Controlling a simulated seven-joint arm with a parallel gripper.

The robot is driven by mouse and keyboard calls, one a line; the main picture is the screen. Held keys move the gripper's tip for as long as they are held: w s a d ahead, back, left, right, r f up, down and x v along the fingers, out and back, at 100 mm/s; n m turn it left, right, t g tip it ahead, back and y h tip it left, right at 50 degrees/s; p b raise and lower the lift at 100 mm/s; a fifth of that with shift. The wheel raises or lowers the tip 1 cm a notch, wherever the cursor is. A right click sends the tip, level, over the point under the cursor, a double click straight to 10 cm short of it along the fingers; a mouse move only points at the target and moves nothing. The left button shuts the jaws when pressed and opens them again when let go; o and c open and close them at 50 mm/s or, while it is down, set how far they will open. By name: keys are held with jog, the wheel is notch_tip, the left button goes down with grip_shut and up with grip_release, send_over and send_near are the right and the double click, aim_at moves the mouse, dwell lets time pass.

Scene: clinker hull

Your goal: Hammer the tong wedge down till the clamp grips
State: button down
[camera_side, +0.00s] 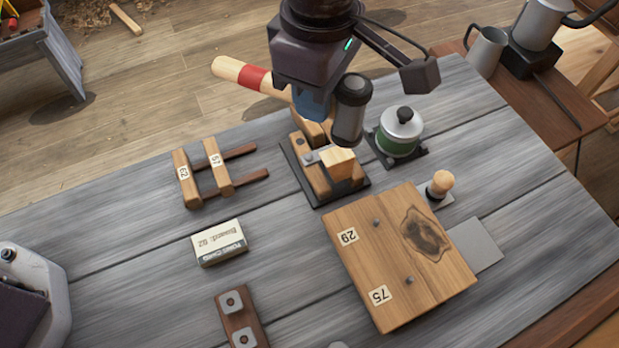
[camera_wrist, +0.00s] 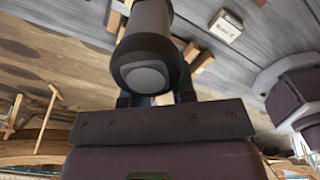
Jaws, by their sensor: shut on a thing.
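My gripper (camera_side: 312,108) is shut on the hammer's wooden handle (camera_side: 240,74), which has a red band and sticks out to the left. The dark cylindrical hammer head (camera_side: 350,110) hangs just right of my fingers, above the clamp. The wooden tong clamp (camera_side: 312,172) stands on a dark base plate. A pale wooden block, seemingly the wedge (camera_side: 338,160), stands up in it, below the head; any gap between them is hard to judge. In the wrist view the hammer head (camera_wrist: 146,50) hides most of the clamp and the wedge.
A green pot with a silver lid (camera_side: 400,132) stands close right of the clamp. A numbered board (camera_side: 385,285) lies in front, with a small knobbed peg (camera_side: 440,184) beside it. A wooden frame (camera_side: 208,173) and a labelled box (camera_side: 219,242) lie left on the grey table.

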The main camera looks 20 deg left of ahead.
jog(key=r+n, duration=0.3)
jog(key=r, duration=0.1)
jog(key=w+a+r+n, duration=0.1)
jog(key=r+n, duration=0.1)
jog(key=shift+n, duration=0.3)
jog(key=shift+f, duration=1.55)
jog(key=shift+f, duration=0.1)
notch_tip(320, 180, down, 14)
notch_tip(320, 180, up, 15)
jog(key=shift+w+f, duration=0.1)
jog(key=shift+f, duration=0.3)
